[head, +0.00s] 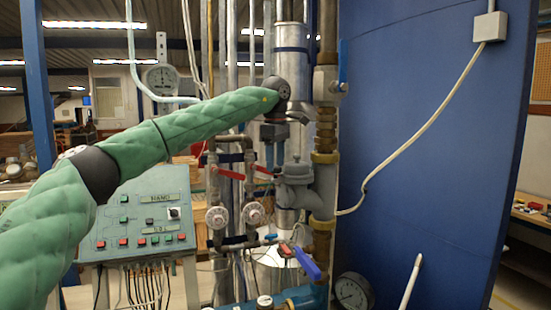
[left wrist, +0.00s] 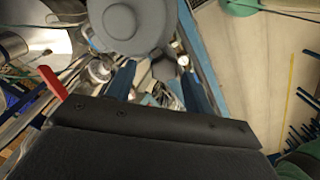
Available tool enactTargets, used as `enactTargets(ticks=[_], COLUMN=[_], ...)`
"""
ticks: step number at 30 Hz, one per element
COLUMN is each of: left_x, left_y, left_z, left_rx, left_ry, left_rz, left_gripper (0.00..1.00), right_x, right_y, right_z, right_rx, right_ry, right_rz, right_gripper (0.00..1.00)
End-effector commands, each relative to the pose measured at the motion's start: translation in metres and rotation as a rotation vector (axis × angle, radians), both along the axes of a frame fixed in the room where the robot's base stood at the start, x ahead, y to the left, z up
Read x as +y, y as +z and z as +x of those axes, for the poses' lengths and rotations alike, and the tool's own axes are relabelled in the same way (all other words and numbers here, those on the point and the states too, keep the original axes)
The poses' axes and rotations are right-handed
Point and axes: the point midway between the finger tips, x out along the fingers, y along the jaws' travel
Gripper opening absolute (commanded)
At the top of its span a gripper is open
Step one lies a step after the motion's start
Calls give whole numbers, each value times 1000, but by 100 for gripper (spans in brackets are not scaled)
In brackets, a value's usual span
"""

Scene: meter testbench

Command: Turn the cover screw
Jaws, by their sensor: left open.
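The grey meter body (head: 298,190) sits on the pipework in the head view, with a domed cover and a small knob-like screw (head: 296,159) on top. My left gripper (head: 274,158) points down just left of this screw, its blue fingers apart and empty. In the left wrist view the left gripper's fingers (left wrist: 157,85) are spread. A large round grey part (left wrist: 125,20) lies beyond them, with a small grey angular piece (left wrist: 164,68) at its edge, between the fingers in the picture. I cannot tell whether they touch it. My right gripper is not in view.
A brass-fitted vertical pipe (head: 325,130) stands close to the right of the meter. Red-handled valves (head: 230,173) are to the left, and a blue-handled valve (head: 307,263) is below. A control panel (head: 140,215) stands further left, and a blue wall (head: 430,150) fills the right.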

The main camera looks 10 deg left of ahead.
Motion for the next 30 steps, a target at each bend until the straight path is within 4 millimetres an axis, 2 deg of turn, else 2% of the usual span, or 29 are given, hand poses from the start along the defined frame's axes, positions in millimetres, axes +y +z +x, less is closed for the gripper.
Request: enactTargets(ticks=[5, 13, 14, 20, 30], left_x=[0, 0, 0, 0, 0], left_y=[-8, -10, -10, -10, -9], left_z=[0, 0, 0, 0, 0], left_rx=[0, 0, 0, -1, -3], left_ry=[-1, 0, 0, 0, 24], left_rz=[0, 0, 0, 0, -2], left_gripper=[53, 53, 49, 9, 8], right_x=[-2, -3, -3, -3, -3], right_y=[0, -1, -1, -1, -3], right_z=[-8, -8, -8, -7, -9], right_rx=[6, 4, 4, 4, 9], right_ry=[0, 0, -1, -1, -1], right_rz=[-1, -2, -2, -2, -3], right_gripper=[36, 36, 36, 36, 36])
